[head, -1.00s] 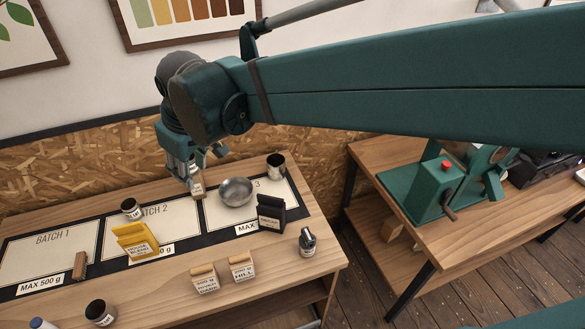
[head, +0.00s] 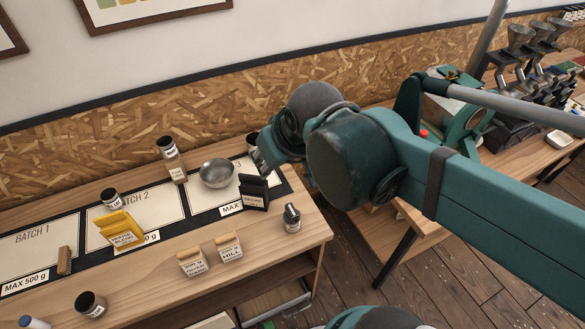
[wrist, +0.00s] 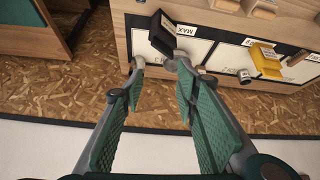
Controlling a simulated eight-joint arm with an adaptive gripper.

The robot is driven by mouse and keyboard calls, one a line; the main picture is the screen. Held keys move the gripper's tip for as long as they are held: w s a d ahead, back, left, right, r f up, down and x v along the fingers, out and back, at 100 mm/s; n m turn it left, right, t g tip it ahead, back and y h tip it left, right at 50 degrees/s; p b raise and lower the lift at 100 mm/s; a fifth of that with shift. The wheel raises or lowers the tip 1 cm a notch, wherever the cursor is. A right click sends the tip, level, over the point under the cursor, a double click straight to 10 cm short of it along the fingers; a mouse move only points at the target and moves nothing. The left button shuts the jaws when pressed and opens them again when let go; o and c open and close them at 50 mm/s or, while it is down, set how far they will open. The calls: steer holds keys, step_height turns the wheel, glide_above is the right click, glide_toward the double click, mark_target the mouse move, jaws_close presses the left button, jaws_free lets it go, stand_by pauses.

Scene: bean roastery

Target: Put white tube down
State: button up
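Another pale tube (head: 38,323) with a blue end is cut off at the lower left; I cannot tell which is the white tube.
A metal bowl (head: 216,173) and a dark bag (head: 254,191) are near my gripper. A yellow bag (head: 120,230), a dark-lidded jar (head: 112,198) and a small dark bottle (head: 292,217) stand on the table. The front middle has bare wood.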

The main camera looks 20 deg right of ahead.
steer(key=shift+m+t+h, duration=0.3)
steer(key=shift+m, duration=0.5)
steer(key=s+d, duration=0.1)
steer(key=s+d+f, duration=0.1)
steer(key=s+d, duration=0.1)
steer(key=shift+s+d+f, duration=0.15)
steer(key=shift+d+f, duration=0.2)
steer(key=shift+f, duration=0.05)
steer(key=shift+f, duration=0.1)
step_height(320, 180, down, 6)
steer(key=b, duration=0.6)
steer(key=shift+f, duration=0.15)
